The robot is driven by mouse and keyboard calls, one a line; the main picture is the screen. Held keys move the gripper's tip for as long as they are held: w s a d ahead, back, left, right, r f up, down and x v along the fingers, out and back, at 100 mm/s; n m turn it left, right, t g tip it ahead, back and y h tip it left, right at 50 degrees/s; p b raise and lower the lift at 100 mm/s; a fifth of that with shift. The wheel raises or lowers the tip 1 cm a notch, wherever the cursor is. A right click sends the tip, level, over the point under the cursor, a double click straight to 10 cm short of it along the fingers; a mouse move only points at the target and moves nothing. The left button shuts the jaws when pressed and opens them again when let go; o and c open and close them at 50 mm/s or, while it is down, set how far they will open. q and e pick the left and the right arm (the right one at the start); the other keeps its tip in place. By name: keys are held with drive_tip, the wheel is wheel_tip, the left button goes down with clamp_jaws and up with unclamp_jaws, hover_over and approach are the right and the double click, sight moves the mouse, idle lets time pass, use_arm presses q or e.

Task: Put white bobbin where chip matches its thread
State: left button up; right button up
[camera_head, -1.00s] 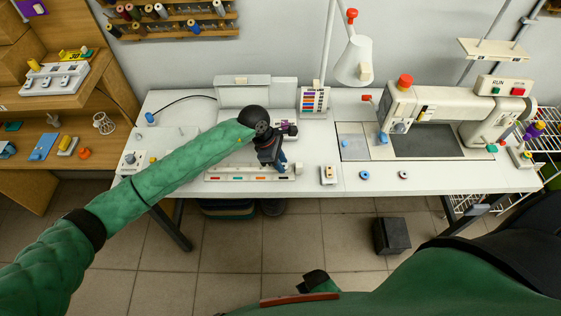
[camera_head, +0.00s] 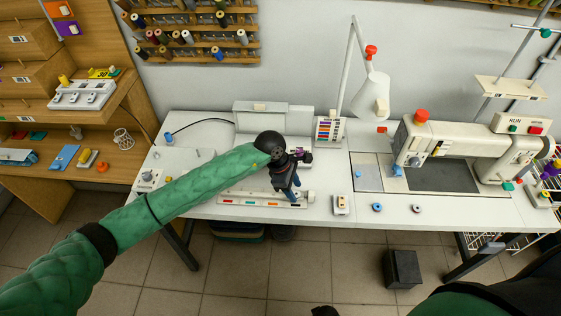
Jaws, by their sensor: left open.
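A white strip tray (camera_head: 222,201) with small coloured chips, among them red, green and orange, lies along the front of the white table (camera_head: 335,222). My left gripper (camera_head: 292,197) points down over the tray's right end, with its dark blue fingers open. I cannot tell whether anything is between the fingers. A small white bobbin (camera_head: 416,209) with a dark reddish centre lies flat near the table's front edge. A blue ring-like bobbin (camera_head: 377,208) lies left of it. Both are to the right of the gripper and apart from it. My right gripper is not in view.
A sewing machine (camera_head: 480,150) fills the table's right side. A lamp (camera_head: 370,97) and colour chart (camera_head: 330,130) stand behind. Thread racks (camera_head: 190,57) hang on the wall. A wooden shelf unit (camera_head: 110,100) is at left.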

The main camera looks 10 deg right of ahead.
use_arm(q)
drive_tip(key=shift+r, duration=0.25)
drive_tip(key=shift+w+a+r, duration=0.1)
drive_tip(key=shift+r, duration=0.05)
drive_tip(key=shift+w+a+r, duration=0.1)
drive_tip(key=shift+a+r, duration=0.1)
drive_tip(key=shift+r, duration=0.4)
drive_tip(key=shift+a+r+b, duration=0.1)
drive_tip(key=shift+r+b, duration=0.1)
drive_tip(key=shift+b, duration=0.15)
drive_tip(key=b+v, duration=0.4)
drive_tip(key=v, duration=0.6)
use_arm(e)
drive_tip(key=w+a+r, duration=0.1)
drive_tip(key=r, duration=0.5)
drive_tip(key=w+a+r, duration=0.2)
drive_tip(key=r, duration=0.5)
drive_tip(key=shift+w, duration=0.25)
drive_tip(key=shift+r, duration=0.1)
